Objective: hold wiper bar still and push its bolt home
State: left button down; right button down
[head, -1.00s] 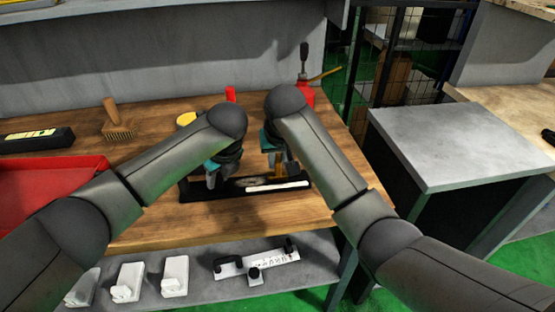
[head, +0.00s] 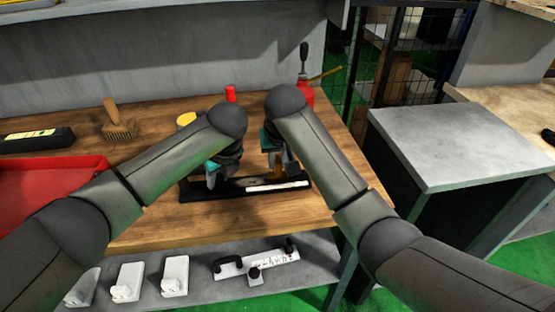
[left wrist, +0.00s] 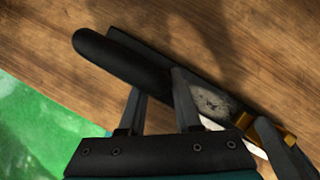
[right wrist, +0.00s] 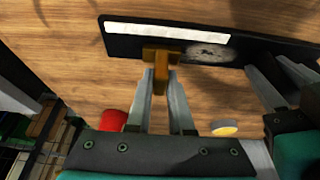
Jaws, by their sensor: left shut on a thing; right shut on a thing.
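The wiper bar (head: 197,193) is a long black bar with a white strip and a grey smeared patch, lying on the wooden bench. In the left wrist view its black rounded grip (left wrist: 110,52) runs along it. My left gripper (head: 214,180) is shut on the bar's grip; the exact contact is partly hidden. The brass bolt (right wrist: 161,75) has a wide flat part against the bar's edge and a stem towards my right gripper (right wrist: 164,85). My right gripper is shut on the stem. How deep the bolt sits is hidden.
A red tray (head: 50,180) stands at the left, with a brush (head: 118,125) and a black box (head: 38,140) behind it. Bare bench lies in front of the bar.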

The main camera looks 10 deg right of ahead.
jog(key=d, duration=0.5)
jog(key=shift+d, duration=0.35)
pick_arm(q)
jog(key=shift+a, duration=0.15)
pick_arm(e)
jog(key=c, duration=0.8)
grip_release()
jog(key=shift+a, duration=0.1)
jog(key=shift+r, duration=0.15)
